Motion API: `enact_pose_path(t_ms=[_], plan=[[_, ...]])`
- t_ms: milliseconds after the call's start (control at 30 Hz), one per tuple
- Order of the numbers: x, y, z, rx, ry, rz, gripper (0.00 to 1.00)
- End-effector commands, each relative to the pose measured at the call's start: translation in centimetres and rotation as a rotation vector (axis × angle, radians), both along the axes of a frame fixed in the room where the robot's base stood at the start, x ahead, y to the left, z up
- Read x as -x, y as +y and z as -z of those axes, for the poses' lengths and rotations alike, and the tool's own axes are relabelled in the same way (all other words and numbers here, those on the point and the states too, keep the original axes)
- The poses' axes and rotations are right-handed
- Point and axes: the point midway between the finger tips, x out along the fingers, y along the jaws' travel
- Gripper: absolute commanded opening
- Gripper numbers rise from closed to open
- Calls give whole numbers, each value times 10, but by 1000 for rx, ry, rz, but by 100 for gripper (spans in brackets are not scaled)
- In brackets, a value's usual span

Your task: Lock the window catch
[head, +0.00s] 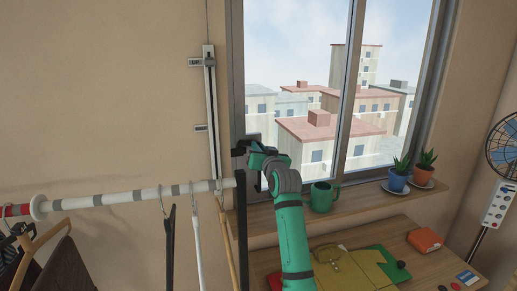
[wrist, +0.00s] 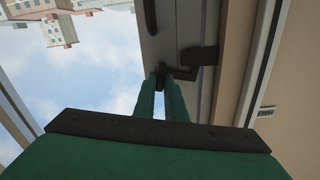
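The window catch (wrist: 203,57) is a dark metal piece on the grey window frame, with an arm that bends down toward my fingers. In the head view the catch (head: 252,138) is small and partly hidden by my gripper. My gripper (wrist: 161,78) has its two green fingers close together on either side of the dark end of the catch's arm, apparently touching it. In the head view my gripper (head: 250,152) is at the left side of the window frame (head: 237,80). The exact contact is hard to make out.
Left of the window are a wall rail (head: 210,110) and a clothes rod (head: 130,196) with hangers. The sill holds a green mug (head: 323,197) and potted plants (head: 398,177). A fan (head: 505,150) stands right.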

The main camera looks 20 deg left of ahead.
Motion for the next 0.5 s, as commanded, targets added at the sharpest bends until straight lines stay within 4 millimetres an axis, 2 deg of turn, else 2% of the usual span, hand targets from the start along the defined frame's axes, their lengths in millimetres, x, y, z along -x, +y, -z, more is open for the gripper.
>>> enact_pose_path(t_ms=[167,500], plan=[[0,0,0,25,-17,0,0],[1,1,1,204,-135,0,0]])
